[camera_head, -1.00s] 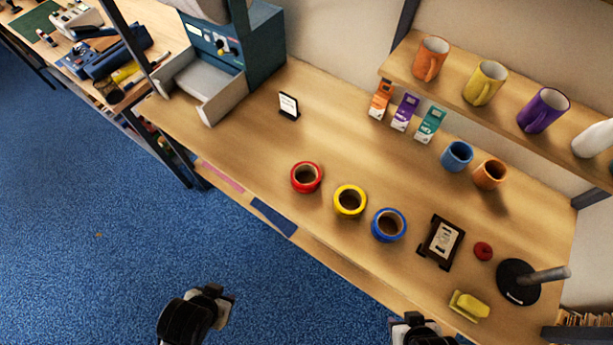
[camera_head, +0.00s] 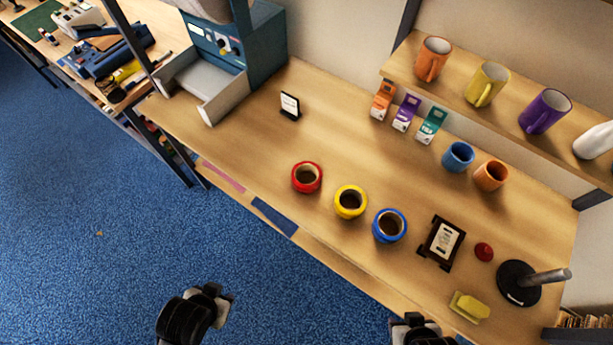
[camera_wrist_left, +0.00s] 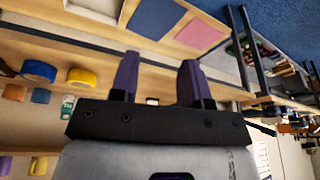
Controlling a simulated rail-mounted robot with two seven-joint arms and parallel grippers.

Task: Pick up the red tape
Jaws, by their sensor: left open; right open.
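The red tape (camera_head: 307,190) is a ring lying flat on the wooden bench, leftmost of three rolls near the front edge. The yellow tape (camera_head: 350,212) and the blue tape (camera_head: 389,238) lie to its right. My left gripper (camera_head: 222,296) is over the blue floor, in front of the bench and apart from the red tape. In the left wrist view its two fingers (camera_wrist_left: 158,78) are spread and empty. The yellow tape (camera_wrist_left: 82,77) and blue tape (camera_wrist_left: 38,71) show there, but I cannot make out the red one. My right gripper (camera_head: 416,322) is open at the bottom edge.
The bench left of the red tape is clear.

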